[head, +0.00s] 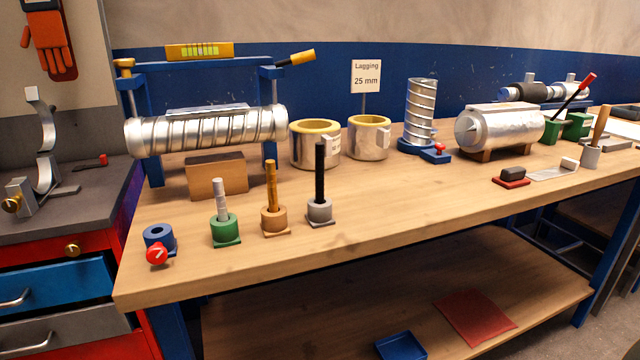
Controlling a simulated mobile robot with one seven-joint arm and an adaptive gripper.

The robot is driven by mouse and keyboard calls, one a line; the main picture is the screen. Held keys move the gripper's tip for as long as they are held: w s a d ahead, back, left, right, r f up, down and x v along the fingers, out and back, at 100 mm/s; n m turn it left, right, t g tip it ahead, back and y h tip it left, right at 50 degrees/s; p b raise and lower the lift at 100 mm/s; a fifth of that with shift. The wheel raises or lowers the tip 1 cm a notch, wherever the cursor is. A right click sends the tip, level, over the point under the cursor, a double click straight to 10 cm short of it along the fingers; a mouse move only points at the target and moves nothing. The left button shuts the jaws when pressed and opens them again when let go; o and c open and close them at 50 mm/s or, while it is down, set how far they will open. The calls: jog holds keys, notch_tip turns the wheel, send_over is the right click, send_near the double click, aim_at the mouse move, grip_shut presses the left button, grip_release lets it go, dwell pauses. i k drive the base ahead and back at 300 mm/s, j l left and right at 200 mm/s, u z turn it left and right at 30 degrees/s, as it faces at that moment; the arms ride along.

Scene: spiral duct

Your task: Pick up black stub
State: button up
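The black stub (320,170) is a slim dark rod. My gripper does not show in the head view.
A spiral duct (207,130) on a blue frame and two lagging rings (315,143) (369,137) stand behind. An empty-looking blue holder with a red knob (159,241) sits front left. The bench (420,205) is clear right of the black stub.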

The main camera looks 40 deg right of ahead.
aim_at(319, 147)
jog(key=i+j, duration=0.15)
jog(key=j, duration=0.2)
jog(key=i+j, duration=0.1)
jog(key=j, duration=0.3)
jog(key=i+j+z, duration=0.1)
jog(key=j+z, duration=0.2)
jog(key=z, duration=0.15)
jog(key=j+z, duration=0.4)
jog(key=z, duration=1.4)
jog(key=i+j, duration=0.05)
